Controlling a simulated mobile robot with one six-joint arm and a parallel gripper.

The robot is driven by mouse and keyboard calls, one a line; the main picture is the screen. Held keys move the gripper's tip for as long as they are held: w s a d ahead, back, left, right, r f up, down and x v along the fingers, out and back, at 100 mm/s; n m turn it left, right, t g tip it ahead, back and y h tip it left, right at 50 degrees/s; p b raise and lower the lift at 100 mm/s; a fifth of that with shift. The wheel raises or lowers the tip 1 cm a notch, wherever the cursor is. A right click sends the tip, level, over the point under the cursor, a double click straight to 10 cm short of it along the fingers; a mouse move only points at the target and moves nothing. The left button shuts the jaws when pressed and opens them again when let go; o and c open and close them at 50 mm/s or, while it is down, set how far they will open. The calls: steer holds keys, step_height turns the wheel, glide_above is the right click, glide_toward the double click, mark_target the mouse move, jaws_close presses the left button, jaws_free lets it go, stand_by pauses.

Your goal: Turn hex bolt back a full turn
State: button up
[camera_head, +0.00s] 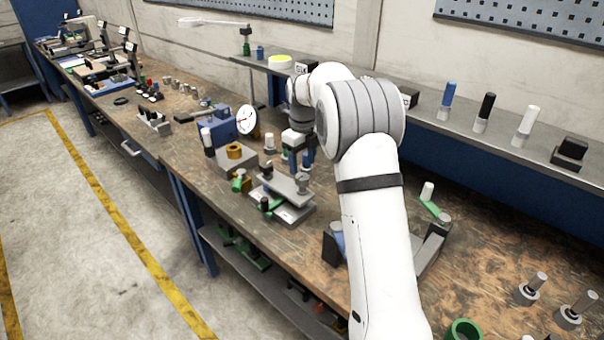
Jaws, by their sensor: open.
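My gripper (299,165) points down over the workbench, with its dark blue fingers apart and nothing seen between them. Just below the fingertips, a small grey upright bolt-like piece (302,183) stands at the right end of a raised grey plate (283,187). It looks like the hex bolt, but it is too small to make out its head shape. The fingers look just above or behind it; I cannot tell whether they touch it. The plate sits over a grey base block (287,213). My arm hides the area right of the gripper.
A round white dial (246,120) and a blue block (216,130) stand left of the gripper. A grey block with a brass ring (235,152) is close by. A shelf (470,130) with coloured handles runs behind. Loose knobs (528,290) stand at the front right.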

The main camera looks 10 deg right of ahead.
mark_target(303, 176)
step_height(303, 176, down, 5)
steer(key=shift+r+p, duration=0.1)
steer(key=shift+p, duration=0.2)
steer(key=c, duration=1)
steer(key=shift+n, duration=0.4)
